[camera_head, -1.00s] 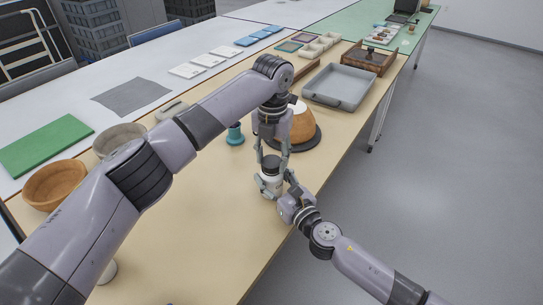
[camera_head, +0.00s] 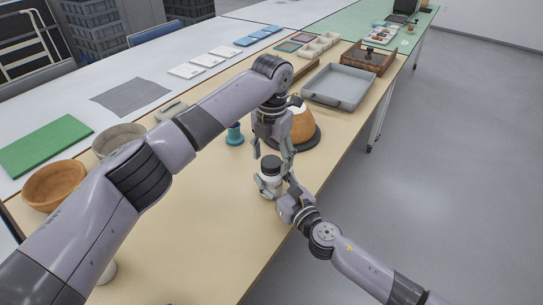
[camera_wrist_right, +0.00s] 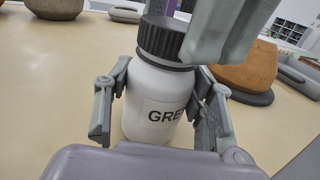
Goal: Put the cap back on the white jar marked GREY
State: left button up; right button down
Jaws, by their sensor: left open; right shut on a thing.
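The white jar (camera_head: 268,187) stands upright on the tan table; its label, partly hidden, reads "GRE" in the right wrist view (camera_wrist_right: 152,104). The black ribbed cap (camera_head: 271,163) sits on top of the jar, in line with it; it also shows in the right wrist view (camera_wrist_right: 162,38). My right gripper (camera_head: 276,190) is shut on the jar's body, one finger on each side. My left gripper (camera_head: 272,150) points down over the cap with its fingers open and apart around it. One left finger hides part of the cap's right side in the right wrist view.
Just behind stands an orange-brown vessel (camera_head: 303,124) on a dark round base. A teal spool-like object (camera_head: 235,134) stands to the left. A grey tray (camera_head: 340,87) lies farther back. Bowls (camera_head: 54,186) stand at the left. The table in front of the jar is clear.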

pick_arm(q)
jog(key=shift+r, duration=2.25)
jog(key=shift+c, duration=0.5)
